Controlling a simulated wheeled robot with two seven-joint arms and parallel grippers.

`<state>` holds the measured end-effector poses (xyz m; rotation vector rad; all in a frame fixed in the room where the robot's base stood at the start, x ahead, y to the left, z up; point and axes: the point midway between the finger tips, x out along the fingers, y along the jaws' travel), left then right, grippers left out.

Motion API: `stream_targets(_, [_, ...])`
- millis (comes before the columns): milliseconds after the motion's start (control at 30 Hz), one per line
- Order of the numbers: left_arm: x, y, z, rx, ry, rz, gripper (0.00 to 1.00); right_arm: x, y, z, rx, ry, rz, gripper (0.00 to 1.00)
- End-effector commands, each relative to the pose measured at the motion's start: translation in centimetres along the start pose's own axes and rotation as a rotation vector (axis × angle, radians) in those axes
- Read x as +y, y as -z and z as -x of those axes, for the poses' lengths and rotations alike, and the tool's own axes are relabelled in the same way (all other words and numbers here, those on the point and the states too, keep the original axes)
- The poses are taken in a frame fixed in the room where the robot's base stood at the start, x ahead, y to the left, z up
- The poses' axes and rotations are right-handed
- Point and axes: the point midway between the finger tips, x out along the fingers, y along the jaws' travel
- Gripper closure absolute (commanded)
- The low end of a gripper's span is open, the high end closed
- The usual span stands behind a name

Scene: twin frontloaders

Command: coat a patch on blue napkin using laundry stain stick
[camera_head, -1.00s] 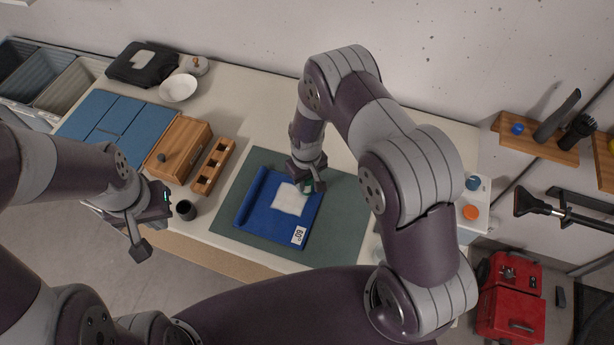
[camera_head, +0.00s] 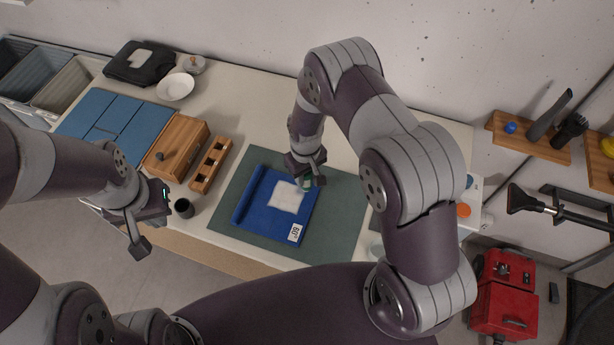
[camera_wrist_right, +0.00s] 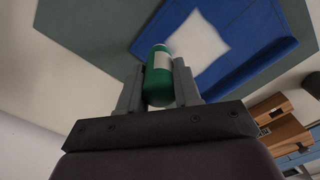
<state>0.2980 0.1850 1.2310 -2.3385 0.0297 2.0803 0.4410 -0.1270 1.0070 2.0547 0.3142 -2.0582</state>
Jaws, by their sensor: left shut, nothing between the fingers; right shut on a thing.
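The blue napkin (camera_head: 262,222) lies on a dark green mat (camera_head: 338,220), with a white patch (camera_head: 287,196) on its upper right part and a "60°" label (camera_head: 295,233) at its lower right corner. It also shows in the right wrist view (camera_wrist_right: 240,66). My right gripper (camera_head: 308,182) is shut on the green stain stick (camera_wrist_right: 158,78), which has a pale label. The stick is at the patch's right edge in the head view; I cannot tell whether its tip touches. My left gripper (camera_head: 145,240) is shut and empty, left of the table's front edge.
A dark cup (camera_head: 184,208), a wooden holder with square holes (camera_head: 210,164) and a wooden box (camera_head: 180,143) stand left of the mat. Blue folded cloth (camera_head: 118,120), a white bowl (camera_head: 175,87) and a dark garment (camera_head: 143,62) lie farther back left.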

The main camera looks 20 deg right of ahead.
Motion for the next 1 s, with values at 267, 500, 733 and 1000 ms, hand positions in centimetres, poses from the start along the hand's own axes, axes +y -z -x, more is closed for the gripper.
stream_targets(267, [0.0, 0.2, 2.0, 0.0, 0.0, 0.0, 1.0, 0.1, 0.3, 2.9, 0.001, 0.0, -0.001, 0.98])
stream_targets(500, [0.0, 0.4, 3.3, 0.0, 0.0, 0.0, 1.0, 0.2, 0.6, 4.9, 0.002, 0.0, -0.002, 0.98])
stream_targets(733, [0.0, 0.4, 3.5, 0.0, 0.0, 0.0, 1.0, 0.2, 0.7, 5.2, 0.001, 0.0, -0.002, 0.98])
stream_targets(1000, [0.0, 0.4, 3.4, 0.0, 0.0, 0.0, 1.0, 0.2, 0.7, 5.2, 0.001, 0.0, -0.002, 0.98])
